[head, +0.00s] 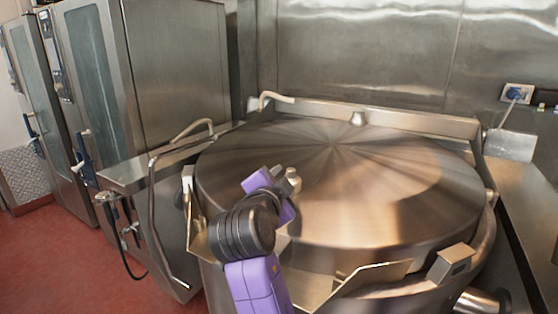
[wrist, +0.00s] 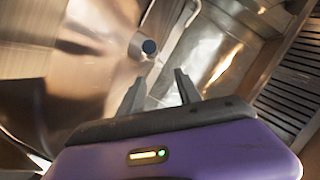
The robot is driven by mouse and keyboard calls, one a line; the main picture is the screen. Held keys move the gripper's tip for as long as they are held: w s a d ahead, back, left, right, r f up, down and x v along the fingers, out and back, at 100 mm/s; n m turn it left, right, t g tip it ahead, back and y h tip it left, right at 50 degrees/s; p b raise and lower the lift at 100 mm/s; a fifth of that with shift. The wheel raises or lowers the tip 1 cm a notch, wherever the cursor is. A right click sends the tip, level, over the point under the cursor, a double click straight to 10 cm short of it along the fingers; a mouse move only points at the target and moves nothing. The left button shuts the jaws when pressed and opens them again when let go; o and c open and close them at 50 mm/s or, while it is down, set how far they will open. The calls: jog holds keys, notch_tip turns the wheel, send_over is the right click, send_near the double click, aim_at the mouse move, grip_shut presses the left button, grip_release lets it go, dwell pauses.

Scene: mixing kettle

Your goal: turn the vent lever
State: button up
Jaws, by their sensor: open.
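The kettle's broad round steel lid (head: 345,170) lies shut in the head view. A small light knob-like fitting (head: 358,118) stands at the lid's back edge. I cannot tell for sure which part is the vent lever. In the wrist view, a short fitting with a dark blue round end (wrist: 149,46) sticks out beside the curved metal, beyond my fingertips. My gripper (wrist: 158,85) is open, with nothing held between its fingers, and is apart from that fitting. In the head view my purple arm reaches over the lid's front left, and its fingers cannot be made out clearly.
A bent pipe (head: 275,97) rises at the back left. A curved rail (head: 155,215) stands left of the kettle. Steel ovens (head: 170,70) fill the left side. A counter (head: 520,195) runs along the right.

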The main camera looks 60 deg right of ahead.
jog(key=a+f, duration=0.1)
jog(key=w+a+f+p, duration=0.1)
jog(key=shift+a+f+t+y, duration=0.2)
jog(key=shift+a+t+y, duration=0.1)
jog(key=shift+w+m, duration=0.1)
jog(key=shift+m, duration=0.4)
jog(key=p+x, duration=0.2)
jog(key=x, duration=0.4)
jog(key=shift+d+r+p, duration=0.1)
jog(key=shift+p, duration=0.25)
jog(key=shift+x, duration=0.85)
jog(key=shift+c, duration=0.2)
grip_shut()
